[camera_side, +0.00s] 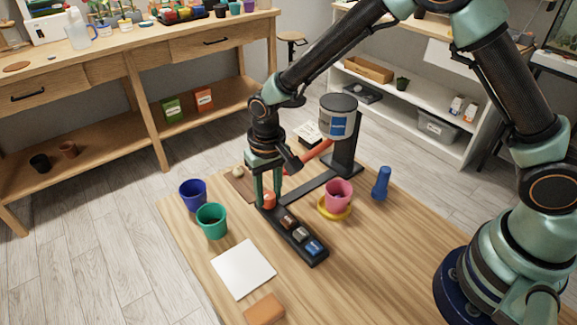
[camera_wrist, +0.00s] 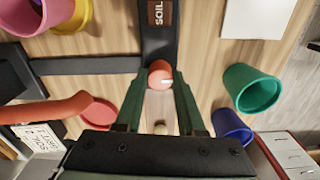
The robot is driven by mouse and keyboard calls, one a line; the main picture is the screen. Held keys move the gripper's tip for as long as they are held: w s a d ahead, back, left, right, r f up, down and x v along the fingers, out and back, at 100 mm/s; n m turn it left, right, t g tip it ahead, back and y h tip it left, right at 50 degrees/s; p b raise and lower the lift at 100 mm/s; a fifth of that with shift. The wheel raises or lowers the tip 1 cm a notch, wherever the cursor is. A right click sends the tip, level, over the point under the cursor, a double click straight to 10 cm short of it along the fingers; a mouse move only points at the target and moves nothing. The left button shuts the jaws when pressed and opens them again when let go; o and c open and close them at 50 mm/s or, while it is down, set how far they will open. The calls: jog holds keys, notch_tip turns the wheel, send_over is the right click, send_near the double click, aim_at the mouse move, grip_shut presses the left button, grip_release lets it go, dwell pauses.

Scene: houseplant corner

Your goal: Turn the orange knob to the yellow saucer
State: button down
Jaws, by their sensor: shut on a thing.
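The orange knob (camera_side: 269,201) sits at the far end of a black strip (camera_side: 318,262) on the wooden table. In the wrist view the knob (camera_wrist: 159,72) shows a small white mark facing right. My gripper (camera_side: 268,197) points down and its green fingers are shut on the knob, one on each side. The yellow saucer (camera_side: 323,214) lies to the right of the knob with a pink pot (camera_side: 338,194) standing on it. The saucer (camera_wrist: 80,20) also shows at the upper left of the wrist view, partly under the pot (camera_wrist: 45,12).
A grey canister (camera_side: 338,117) on a black stand with an orange-red arm (camera_side: 312,156) stands behind the knob. A blue pot (camera_side: 193,194) and a green pot (camera_side: 212,221) stand left. A white square (camera_side: 243,269) lies in front. A blue bottle (camera_side: 381,184) stands right.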

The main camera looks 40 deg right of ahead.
jog(key=n, duration=0.4)
jog(key=shift+d+n, duration=0.2)
jog(key=shift+n, duration=2.3)
jog(key=c, duration=0.5)
grip_release()
jog(key=shift+a+r, duration=0.1)
